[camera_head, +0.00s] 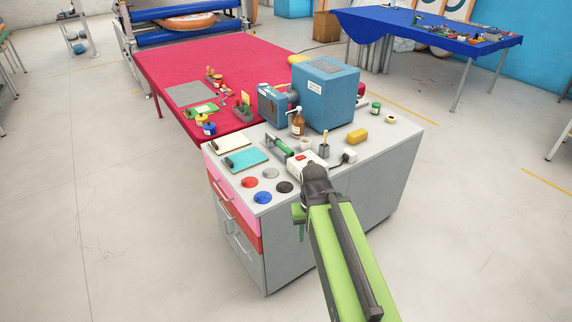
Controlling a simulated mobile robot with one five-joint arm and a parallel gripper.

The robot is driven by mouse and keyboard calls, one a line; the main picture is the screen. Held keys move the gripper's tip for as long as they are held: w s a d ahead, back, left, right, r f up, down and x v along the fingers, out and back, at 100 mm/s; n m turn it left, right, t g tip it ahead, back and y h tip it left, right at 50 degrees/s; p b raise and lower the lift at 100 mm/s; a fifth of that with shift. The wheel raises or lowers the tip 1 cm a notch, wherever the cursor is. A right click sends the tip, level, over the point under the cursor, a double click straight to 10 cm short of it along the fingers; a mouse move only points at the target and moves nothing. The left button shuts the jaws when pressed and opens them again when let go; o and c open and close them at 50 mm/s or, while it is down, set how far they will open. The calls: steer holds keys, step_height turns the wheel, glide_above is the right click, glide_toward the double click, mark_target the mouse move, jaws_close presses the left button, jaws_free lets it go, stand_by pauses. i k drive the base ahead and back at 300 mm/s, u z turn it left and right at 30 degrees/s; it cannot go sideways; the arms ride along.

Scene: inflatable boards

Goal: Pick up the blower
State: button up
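No thing is labelled clearly enough to read as the blower. A small blue louvred unit (272,106) stands beside a large blue box (326,93) on the grey cabinet's top; either may be it. A green-handled tool with a grey end (279,147) lies in front of them on the same top. My gripper (300,228) is at the near side of the cabinet, partly hidden by my green arm. It looks apart from all of these things. Its fingers are too small to tell open from shut.
The grey cabinet (385,180) also bears a brown bottle (297,124), a white box with a red switch (305,163), a yellow block (357,136), a teal notebook (246,159) and coloured discs. A red-topped table (220,65) adjoins behind. The floor at left is clear.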

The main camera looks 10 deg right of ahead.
mark_target(277, 142)
steer(key=u, duration=1.25)
steer(key=i, duration=2.95)
steer(key=z, duration=1)
